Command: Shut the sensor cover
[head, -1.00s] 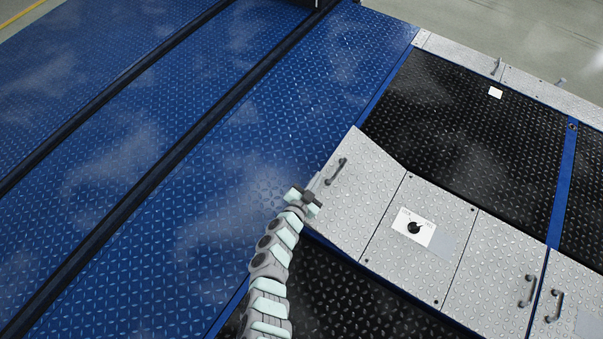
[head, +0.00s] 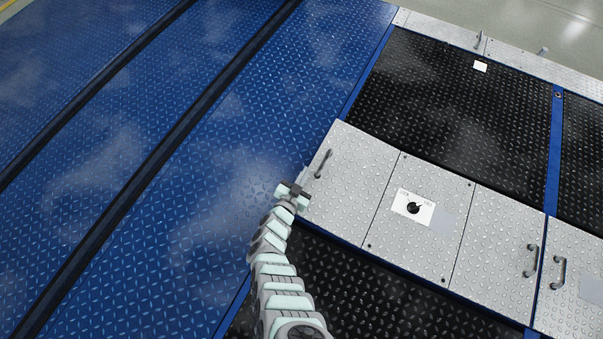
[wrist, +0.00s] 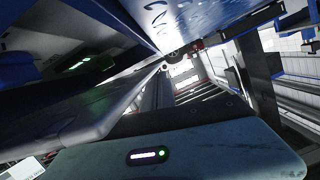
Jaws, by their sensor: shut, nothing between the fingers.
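The sensor cover, which I take to be the silver diamond-plate panel (head: 362,185) with a dark handle (head: 323,163), is at the left end of the silver row in the head view. It lies nearly level with the neighbouring plate; a small remaining tilt cannot be ruled out. My gripper (head: 303,182) is at the cover's left edge, just below the handle, shut and holding nothing. Whether it touches the cover is not clear.
A silver plate with a rotary knob (head: 413,208) adjoins the cover on the right. Farther right are plates with handles (head: 532,260). Black textured plates (head: 455,110) lie behind and in front of the row. The blue deck (head: 130,180) on the left is open.

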